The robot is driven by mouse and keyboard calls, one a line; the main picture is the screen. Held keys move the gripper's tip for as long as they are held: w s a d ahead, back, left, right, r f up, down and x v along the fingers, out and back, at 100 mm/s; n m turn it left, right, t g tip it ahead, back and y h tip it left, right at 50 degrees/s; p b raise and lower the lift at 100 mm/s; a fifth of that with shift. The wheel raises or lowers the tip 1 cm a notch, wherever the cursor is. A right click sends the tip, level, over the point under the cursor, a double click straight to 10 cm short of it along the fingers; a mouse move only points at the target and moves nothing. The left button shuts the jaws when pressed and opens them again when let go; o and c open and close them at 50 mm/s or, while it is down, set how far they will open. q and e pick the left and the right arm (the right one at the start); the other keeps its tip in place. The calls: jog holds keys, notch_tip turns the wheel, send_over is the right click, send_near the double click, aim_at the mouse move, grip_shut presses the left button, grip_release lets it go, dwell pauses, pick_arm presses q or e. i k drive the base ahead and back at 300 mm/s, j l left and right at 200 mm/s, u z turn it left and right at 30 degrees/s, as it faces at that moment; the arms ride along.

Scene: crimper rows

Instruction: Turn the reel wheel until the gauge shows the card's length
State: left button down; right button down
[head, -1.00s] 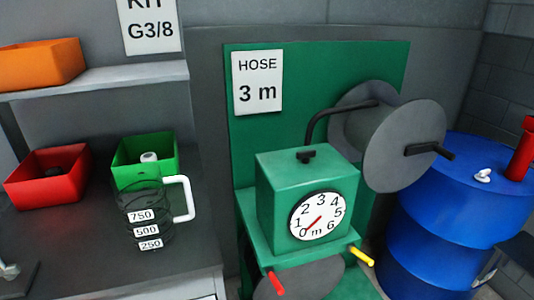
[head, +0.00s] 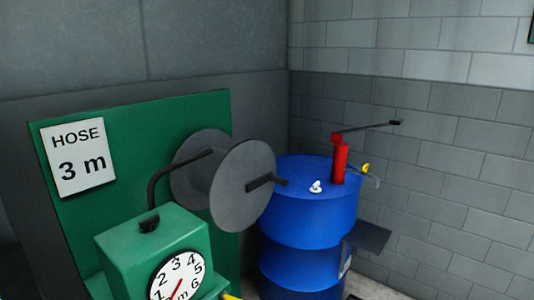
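The white card (head: 77,158) on the green backboard reads "HOSE 3 m". The round gauge (head: 189,264) on the green box (head: 135,245) is cut off by the bottom edge. Its numerals 1 to 6 show, and its red needle slants down-left toward the low end; the exact reading is hard to tell. The grey reel (head: 243,187) has two discs and a dark handle (head: 266,183) sticking out from the front disc. A dark hose (head: 168,174) runs from the reel to the box top. Neither gripper is in view.
A blue drum (head: 310,215) stands right of the reel, with a red pump (head: 339,165) and its dark lever on top. A dark shelf (head: 368,237) juts from the drum's right side. A grey block wall (head: 440,150) closes the right side.

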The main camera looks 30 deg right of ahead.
aim_at(241, 186)
jog(key=z, duration=0.9)
